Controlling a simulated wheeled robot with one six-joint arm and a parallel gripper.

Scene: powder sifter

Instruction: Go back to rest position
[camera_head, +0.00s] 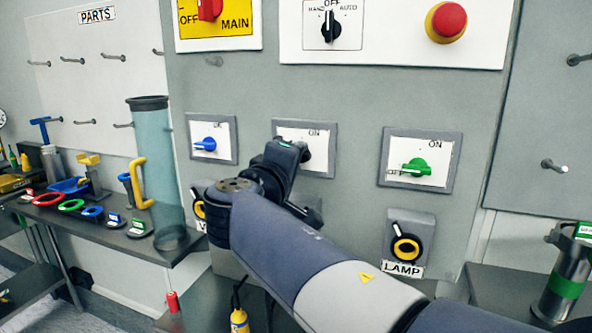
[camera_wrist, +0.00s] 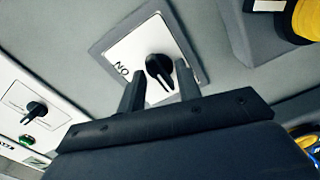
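My gripper (camera_wrist: 159,70) is open in the wrist view, its two dark fingers apart. A black rotary knob on a white plate (camera_wrist: 140,50) shows between and just beyond the fingertips; I cannot tell whether they touch it. In the head view my gripper (camera_head: 300,150) is in front of the middle switch plate (camera_head: 290,131), marked ON, and my arm hides much of it. My arm reaches up from the lower right, bent at the wrist.
A blue-knob switch (camera_head: 205,144) is to the left and a green-knob switch (camera_head: 416,168) to the right. A yellow-ringed LAMP knob (camera_head: 406,247) and a red emergency button (camera_head: 446,21) protrude from the panel. A clear cylinder (camera_head: 160,180) stands on the left shelf.

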